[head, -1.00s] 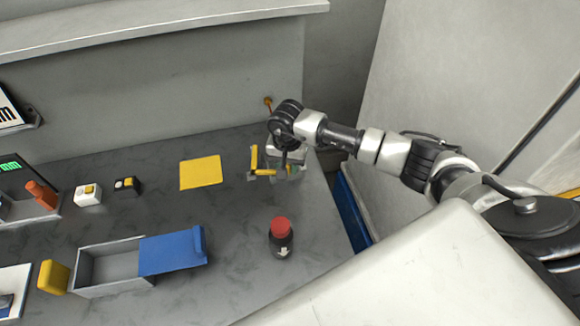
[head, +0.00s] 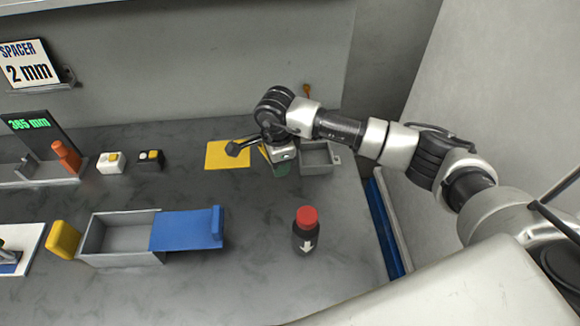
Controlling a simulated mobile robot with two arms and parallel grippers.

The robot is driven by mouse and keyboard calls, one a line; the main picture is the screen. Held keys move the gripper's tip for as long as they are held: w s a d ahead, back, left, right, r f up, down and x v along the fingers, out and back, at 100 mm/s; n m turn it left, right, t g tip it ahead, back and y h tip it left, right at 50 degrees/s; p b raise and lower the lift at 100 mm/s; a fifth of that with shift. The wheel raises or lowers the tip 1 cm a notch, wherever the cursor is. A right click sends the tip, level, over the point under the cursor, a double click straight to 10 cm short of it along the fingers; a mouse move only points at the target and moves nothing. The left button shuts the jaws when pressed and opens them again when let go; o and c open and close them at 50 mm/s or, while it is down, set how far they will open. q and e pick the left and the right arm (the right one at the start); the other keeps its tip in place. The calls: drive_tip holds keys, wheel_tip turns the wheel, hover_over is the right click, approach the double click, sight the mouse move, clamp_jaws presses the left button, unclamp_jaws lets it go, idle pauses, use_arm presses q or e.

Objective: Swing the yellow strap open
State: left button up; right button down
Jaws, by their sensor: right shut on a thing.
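The yellow strap (head: 264,154) shows only as a thin strip beside my right gripper; the gripper hides most of it. My right gripper (head: 257,149) is at the back right of the bench, shut on the strap. A small grey open-topped box (head: 320,158) stands just right of the gripper, and no strap shows across its top. A green piece (head: 281,168) shows just below the gripper. My left gripper is not in view.
A yellow square (head: 226,155) lies left of the gripper. A red-capped black bottle (head: 305,232) stands in front. A grey tray with a blue cover (head: 187,229) and a yellow block (head: 63,240) are at front left. The bench between them is clear.

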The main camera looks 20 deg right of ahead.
drive_tip(key=shift+w+a+m+b, duration=0.45)
drive_tip(key=shift+a+m+b, duration=0.05)
drive_tip(key=shift+a+m, duration=0.2)
drive_tip(key=shift+r, duration=0.1)
drive_tip(key=c, duration=0.8)
unclamp_jaws()
wheel_tip(320, 180, up, 11)
drive_tip(key=b, duration=0.2)
